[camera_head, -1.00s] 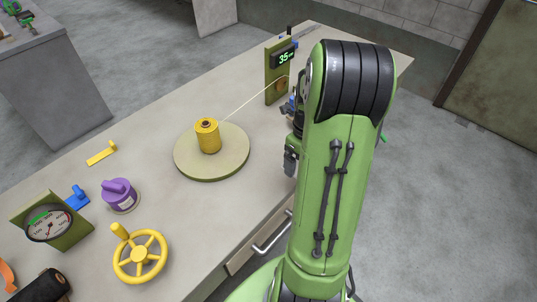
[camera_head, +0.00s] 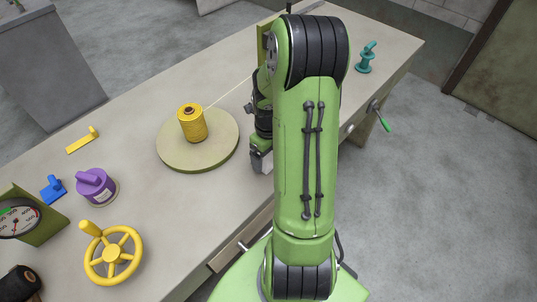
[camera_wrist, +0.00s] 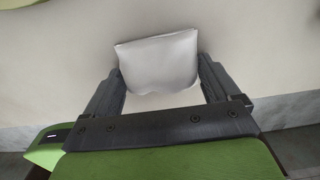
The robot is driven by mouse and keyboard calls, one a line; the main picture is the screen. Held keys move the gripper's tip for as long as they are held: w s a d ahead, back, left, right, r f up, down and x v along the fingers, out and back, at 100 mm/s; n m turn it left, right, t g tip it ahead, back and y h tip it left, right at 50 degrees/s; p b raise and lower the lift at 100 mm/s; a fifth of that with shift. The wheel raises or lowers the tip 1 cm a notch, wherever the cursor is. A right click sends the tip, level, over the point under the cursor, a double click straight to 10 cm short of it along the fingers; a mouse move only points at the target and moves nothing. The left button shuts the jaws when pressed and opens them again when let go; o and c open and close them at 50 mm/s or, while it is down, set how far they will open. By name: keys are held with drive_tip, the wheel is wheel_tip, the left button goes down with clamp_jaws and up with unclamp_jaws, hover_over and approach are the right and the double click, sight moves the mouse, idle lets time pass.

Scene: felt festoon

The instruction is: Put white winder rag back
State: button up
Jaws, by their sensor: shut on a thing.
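In the wrist view, a white rag (camera_wrist: 158,62) sits between the two dark fingers of my gripper (camera_wrist: 160,85). My gripper is shut on it. The bench top lies behind the rag; I cannot tell whether the rag touches it. In the head view, my gripper (camera_head: 257,160) is partly hidden by my arm, near the bench's front edge and right of the round plate (camera_head: 172,160). The rag does not show clearly there.
A yellow spool (camera_head: 192,124) stands on the plate, with a thread running up right. A purple knob (camera_head: 96,187), a yellow handwheel (camera_head: 113,252), a blue piece (camera_head: 53,189) and a gauge (camera_head: 20,222) are at left. A teal piece (camera_head: 366,58) stands at the right end.

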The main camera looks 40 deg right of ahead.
drive_tip(key=o, duration=0.7)
drive_tip(key=shift+o, duration=0.2)
wheel_tip(320, 180, up, 12)
drive_tip(key=p, duration=0.3)
drive_tip(key=a+r+n+t+h, duration=0.1)
drive_tip(key=a+r+n, duration=0.6)
drive_tip(key=n, duration=0.3)
drive_tip(key=s+a+r+n+t, duration=0.1)
drive_tip(key=s+a+r+n, duration=0.1)
drive_tip(key=n, duration=0.6)
drive_tip(key=s+a+r+n+t, duration=0.1)
drive_tip(key=s+a+n+t, duration=0.1)
drive_tip(key=s+a+n, duration=0.3)
drive_tip(key=s+a+r+n+t+y, duration=0.1)
drive_tip(key=a+n, duration=0.5)
drive_tip(key=n, duration=0.6)
drive_tip(key=s+r, duration=0.1)
drive_tip(key=s, duration=0.1)
drive_tip(key=shift+s+r+n+t, duration=0.3)
